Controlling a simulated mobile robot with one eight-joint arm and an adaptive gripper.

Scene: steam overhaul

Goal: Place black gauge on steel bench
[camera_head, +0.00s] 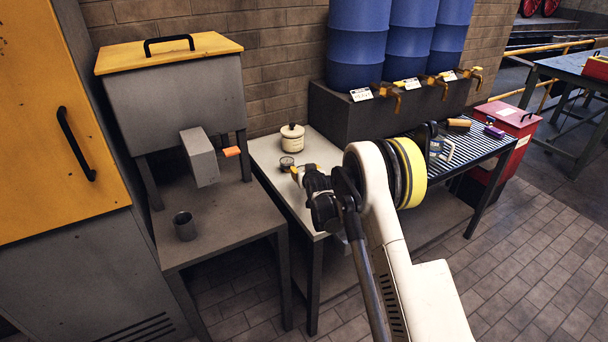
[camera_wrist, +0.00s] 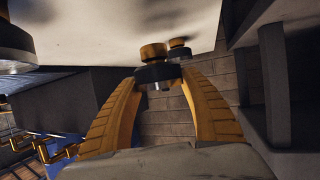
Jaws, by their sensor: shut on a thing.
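My gripper (camera_head: 294,171) is over the pale bench top (camera_head: 322,150) in the head view. A small dark-rimmed gauge (camera_head: 287,163) shows just beyond its fingertips. In the wrist view the orange fingers of my gripper (camera_wrist: 160,78) close on the black gauge (camera_wrist: 158,74), a dark round body with a brass part. A second small brass-and-dark piece (camera_wrist: 179,50) is close behind it. The pale surface fills the top of this tilted view; I cannot tell whether the gauge touches it.
A cream lidded pot (camera_head: 292,138) stands just behind my gripper. Left is a grey table (camera_head: 225,215) with a dark cup (camera_head: 185,226) and a yellow-lidded machine (camera_head: 180,95). Blue drums (camera_head: 410,45) with taps stand at the back. A striped rack (camera_head: 475,145) lies right.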

